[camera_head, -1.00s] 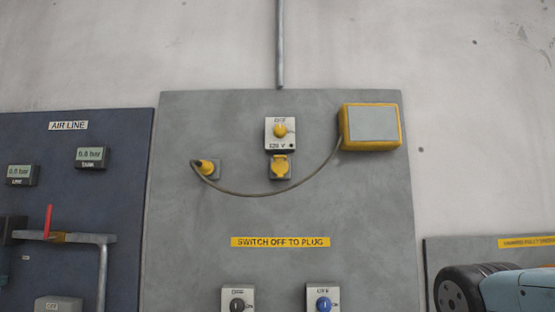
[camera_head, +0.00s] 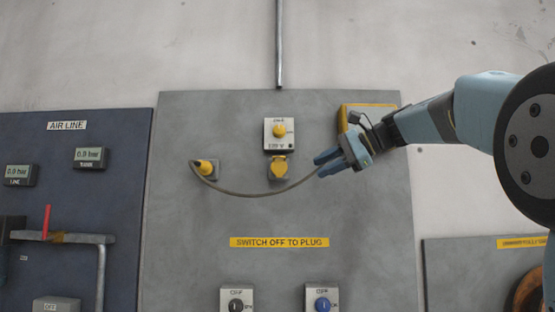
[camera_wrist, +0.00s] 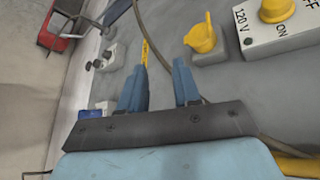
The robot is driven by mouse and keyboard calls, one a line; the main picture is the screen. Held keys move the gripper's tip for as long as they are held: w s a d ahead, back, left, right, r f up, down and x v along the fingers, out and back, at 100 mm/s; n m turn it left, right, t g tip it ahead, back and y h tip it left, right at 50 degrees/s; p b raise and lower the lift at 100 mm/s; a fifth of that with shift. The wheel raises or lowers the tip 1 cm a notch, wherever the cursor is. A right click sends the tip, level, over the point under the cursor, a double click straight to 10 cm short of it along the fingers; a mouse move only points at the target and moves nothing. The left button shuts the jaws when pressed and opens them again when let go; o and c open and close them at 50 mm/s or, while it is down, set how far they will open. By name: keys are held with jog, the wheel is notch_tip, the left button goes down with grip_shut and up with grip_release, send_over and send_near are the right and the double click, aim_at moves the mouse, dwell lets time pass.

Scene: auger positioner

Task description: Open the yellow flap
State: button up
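The yellow flap (camera_head: 278,166) is on the socket below the 120 V switch (camera_head: 279,133) and looks closed. It also shows in the wrist view (camera_wrist: 201,38), above and right of my fingertips. My gripper (camera_head: 318,164) is a little right of the flap, pointing left toward it. The two blue fingers are apart with nothing between them in the wrist view (camera_wrist: 158,82). My gripper and arm hide part of the yellow and grey box in the head view.
A grey cable (camera_head: 245,195) hangs from the yellow plug (camera_head: 205,168) and passes behind my gripper. The yellow box (camera_head: 370,106) is behind my wrist. Two switches (camera_head: 236,303) (camera_head: 322,304) sit lower on the panel. The panel left of my gripper around the yellow label (camera_head: 280,242) is clear.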

aim_at(281, 157)
notch_tip(281, 157, up, 6)
jog(key=w+y, duration=0.2)
jog(key=w, duration=0.1)
jog(key=shift+g, duration=0.3)
jog(key=x, duration=1.3)
jog(key=shift+a+r, duration=0.15)
jog(key=shift+a, duration=0.25)
grip_shut()
jog(key=shift+d, duration=0.1)
